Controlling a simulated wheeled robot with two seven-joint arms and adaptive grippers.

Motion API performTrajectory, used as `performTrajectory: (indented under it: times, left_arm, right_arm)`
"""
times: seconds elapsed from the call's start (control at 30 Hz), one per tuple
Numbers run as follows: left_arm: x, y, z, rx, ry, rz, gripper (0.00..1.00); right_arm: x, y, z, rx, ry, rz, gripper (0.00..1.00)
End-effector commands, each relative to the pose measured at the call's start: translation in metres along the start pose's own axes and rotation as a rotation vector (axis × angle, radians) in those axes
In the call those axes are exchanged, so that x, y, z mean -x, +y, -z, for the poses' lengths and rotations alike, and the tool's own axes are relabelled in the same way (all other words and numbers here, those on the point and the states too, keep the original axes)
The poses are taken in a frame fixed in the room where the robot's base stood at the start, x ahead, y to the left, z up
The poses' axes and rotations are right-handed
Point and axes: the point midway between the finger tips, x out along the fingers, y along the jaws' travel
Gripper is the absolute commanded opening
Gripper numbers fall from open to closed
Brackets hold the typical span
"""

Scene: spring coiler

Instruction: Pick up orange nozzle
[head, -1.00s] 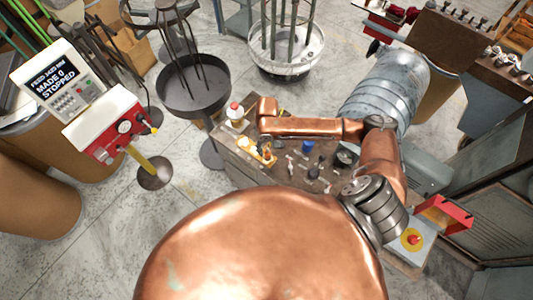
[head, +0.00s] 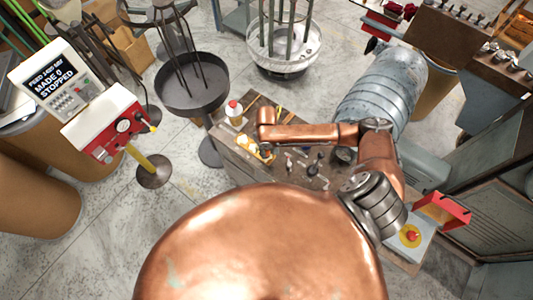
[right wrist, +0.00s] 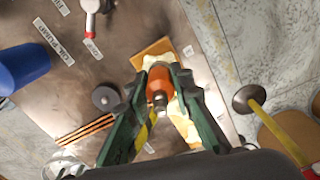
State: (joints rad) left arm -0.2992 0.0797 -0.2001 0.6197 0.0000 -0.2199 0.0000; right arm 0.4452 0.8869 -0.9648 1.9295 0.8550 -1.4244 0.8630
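The orange nozzle (right wrist: 159,82) sits between the two green fingers of my right gripper (right wrist: 160,76) in the right wrist view, over a pale yellow cloth-like piece. The fingers stand apart, one on each side of it, close to its sides. Whether either finger touches it I cannot tell. In the head view my right gripper (head: 266,151) points down at the left part of the bench, beside the yellow patch (head: 247,144); the nozzle is too small and covered to make out there. My left gripper is not in view.
The bench top (right wrist: 85,88) holds a blue cup (right wrist: 22,67), a dark round knob-like piece (right wrist: 105,97), copper-coloured rods (right wrist: 92,140) and paper labels. A white bottle with a red cap (head: 234,112) stands near the bench's left edge.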

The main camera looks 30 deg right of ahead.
Motion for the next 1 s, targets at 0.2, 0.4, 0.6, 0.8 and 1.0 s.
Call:
performTrajectory:
  times: [0.2,0.4,0.6,0.8,1.0]
  left_arm:
    - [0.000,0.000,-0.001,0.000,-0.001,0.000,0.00]
    - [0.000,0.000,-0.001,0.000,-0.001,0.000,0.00]
    - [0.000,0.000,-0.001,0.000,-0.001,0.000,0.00]
    - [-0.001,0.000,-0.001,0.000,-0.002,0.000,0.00]
    - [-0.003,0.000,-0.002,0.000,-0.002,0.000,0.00]
  right_arm:
    - [0.000,0.000,0.000,0.000,0.000,0.000,0.04]
    - [0.000,0.000,0.000,0.000,0.000,-0.001,0.00]
    - [0.001,0.000,0.001,0.000,0.002,0.000,0.00]
    - [0.008,0.000,0.001,0.000,0.003,0.001,0.00]
    - [0.038,-0.004,-0.003,0.002,0.002,0.003,0.00]
